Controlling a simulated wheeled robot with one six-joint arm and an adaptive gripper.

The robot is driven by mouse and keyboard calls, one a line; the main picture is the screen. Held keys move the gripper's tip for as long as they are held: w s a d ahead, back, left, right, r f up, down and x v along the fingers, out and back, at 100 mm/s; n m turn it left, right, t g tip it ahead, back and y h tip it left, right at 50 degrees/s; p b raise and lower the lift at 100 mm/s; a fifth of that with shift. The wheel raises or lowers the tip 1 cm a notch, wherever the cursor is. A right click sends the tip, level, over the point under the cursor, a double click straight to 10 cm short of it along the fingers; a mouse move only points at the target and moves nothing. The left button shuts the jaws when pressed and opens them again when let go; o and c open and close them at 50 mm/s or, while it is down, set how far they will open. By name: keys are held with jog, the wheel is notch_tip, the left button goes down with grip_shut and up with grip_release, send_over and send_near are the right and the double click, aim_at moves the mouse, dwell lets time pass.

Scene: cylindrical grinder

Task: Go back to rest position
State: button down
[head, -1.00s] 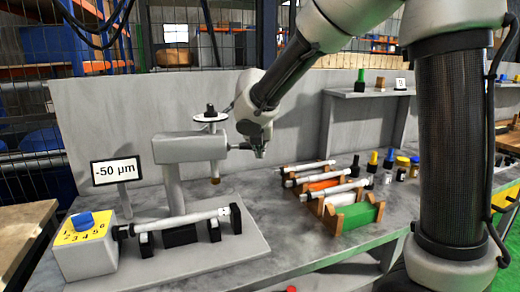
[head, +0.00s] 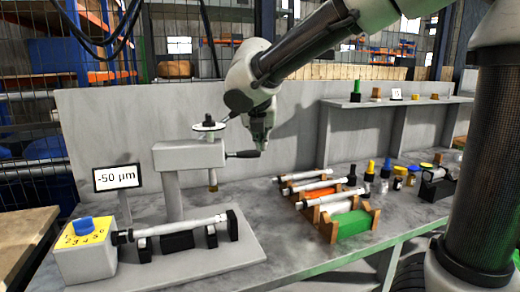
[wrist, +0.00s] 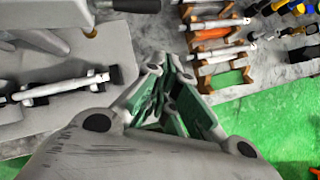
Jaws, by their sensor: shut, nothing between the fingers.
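My gripper (head: 261,146) is shut and empty. In the head view it hangs pointing down beside the dark lever (head: 243,155) of the grey grinder (head: 185,152); I cannot tell if they touch. In the wrist view my gripper (wrist: 168,95) shows its green-grey finger links closed together, with bench and green floor below. A shaft (head: 180,228) lies across the black supports of the grinder base, next to the yellow dial box with a blue knob (head: 83,226). The sign (head: 117,176) reads -50 µm.
A rack (head: 349,225) with orange, white and green sections holds several shafts right of the grinder. Small bottles (head: 387,168) stand behind it. A grey shelf (head: 405,103) runs along the back wall. Bare bench lies between grinder and rack.

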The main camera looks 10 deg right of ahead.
jog(key=s+d+f+m+g+y, duration=0.1)
jog(key=s+d+f+m, duration=0.1)
jog(key=s+d+m, duration=0.8)
jog(key=s+d+f+m+g+y, duration=0.1)
jog(key=s+d+f+m, duration=0.2)
jog(key=s+d+m, duration=0.7)
jog(key=s+m, duration=0.6)
jog(key=m, duration=0.6)
jog(key=shift+d+f, duration=0.15)
jog(key=shift+d, duration=0.25)
